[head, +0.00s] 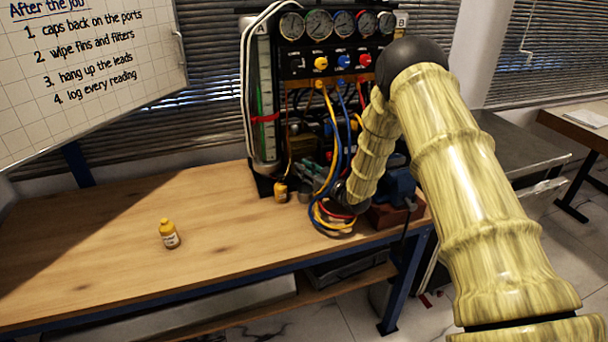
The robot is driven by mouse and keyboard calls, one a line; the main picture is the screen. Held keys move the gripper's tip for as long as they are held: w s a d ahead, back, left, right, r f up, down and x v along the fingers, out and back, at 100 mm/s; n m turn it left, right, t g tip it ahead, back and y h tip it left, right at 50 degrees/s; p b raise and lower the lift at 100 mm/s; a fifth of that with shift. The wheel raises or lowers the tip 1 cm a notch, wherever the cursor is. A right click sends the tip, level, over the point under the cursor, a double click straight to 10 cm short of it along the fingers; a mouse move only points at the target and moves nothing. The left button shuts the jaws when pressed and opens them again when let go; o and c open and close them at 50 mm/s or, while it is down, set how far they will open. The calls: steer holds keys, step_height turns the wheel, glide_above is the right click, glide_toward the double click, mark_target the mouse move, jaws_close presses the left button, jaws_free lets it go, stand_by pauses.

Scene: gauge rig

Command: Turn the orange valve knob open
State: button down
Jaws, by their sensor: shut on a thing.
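My arm bends down from its black elbow to the lower front of the gauge rig. My gripper (313,176) is low in front of the rig, among hoses and dark parts, and is hard to make out. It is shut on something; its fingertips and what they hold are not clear. I cannot pick out the orange valve knob with certainty in this lower area. Higher on the rig's black panel (300,66) are a yellow knob (320,63), a blue knob (343,61) and a red knob (365,60), all clear of the gripper.
Several gauges (318,24) line the rig's top. Yellow, blue and red hoses (334,222) hang down and coil at the wooden bench's (110,270) edge. The bench's left is clear.

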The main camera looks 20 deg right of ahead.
steer(key=shift+n+g+y, duration=0.3)
steer(key=shift+n+y, duration=0.1)
steer(key=shift+y, duration=0.1)
steer(key=c, duration=1.3)
jaws_free()
steer(key=shift+d, duration=0.1)
steer(key=v, duration=1.2)
